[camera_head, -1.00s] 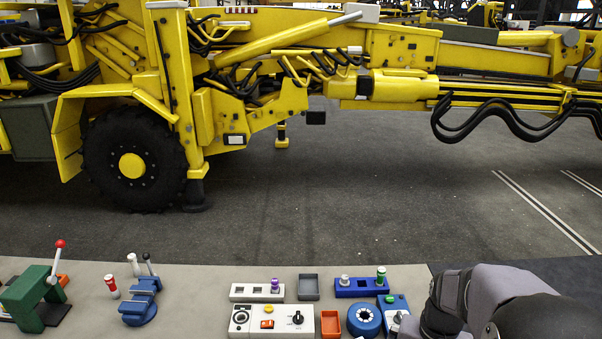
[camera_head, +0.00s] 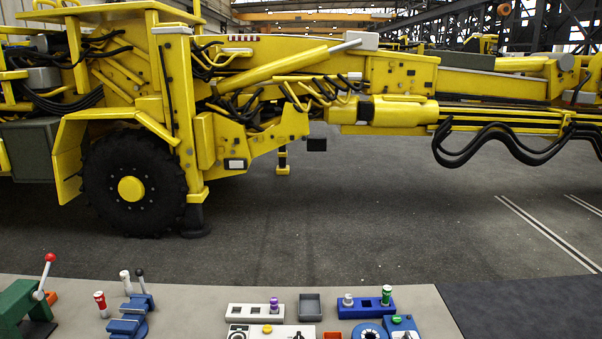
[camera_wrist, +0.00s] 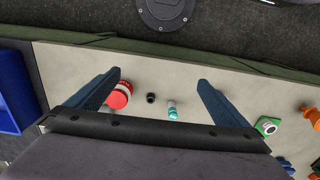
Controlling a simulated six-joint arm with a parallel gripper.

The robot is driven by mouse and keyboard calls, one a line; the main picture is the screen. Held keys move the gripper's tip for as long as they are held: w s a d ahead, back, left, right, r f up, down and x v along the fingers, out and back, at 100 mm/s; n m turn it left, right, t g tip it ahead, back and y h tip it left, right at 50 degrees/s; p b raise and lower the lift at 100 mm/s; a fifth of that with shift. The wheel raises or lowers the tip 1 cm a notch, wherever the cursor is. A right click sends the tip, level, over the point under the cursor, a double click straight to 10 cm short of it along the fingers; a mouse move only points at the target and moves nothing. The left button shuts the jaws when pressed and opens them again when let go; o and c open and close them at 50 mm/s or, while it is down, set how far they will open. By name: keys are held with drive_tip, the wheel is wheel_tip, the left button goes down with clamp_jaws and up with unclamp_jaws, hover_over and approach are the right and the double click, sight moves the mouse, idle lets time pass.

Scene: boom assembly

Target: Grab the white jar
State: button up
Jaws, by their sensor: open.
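A small upright white cylinder (camera_head: 126,281), the plainest match for the white jar, stands at the back left of the table in the head view.
A green press with a red-knobbed lever (camera_head: 20,305) stands at far left. Holders (camera_head: 256,310), a grey tray (camera_head: 311,305) and a blue rack (camera_head: 366,308) lie right of centre. A blue bin (camera_wrist: 12,92) is at the wrist view's left. A yellow machine (camera_head: 230,120) stands behind.

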drive_tip(key=shift+c, duration=0.3)
drive_tip(key=c, duration=0.7)
drive_tip(key=shift+o, duration=0.2)
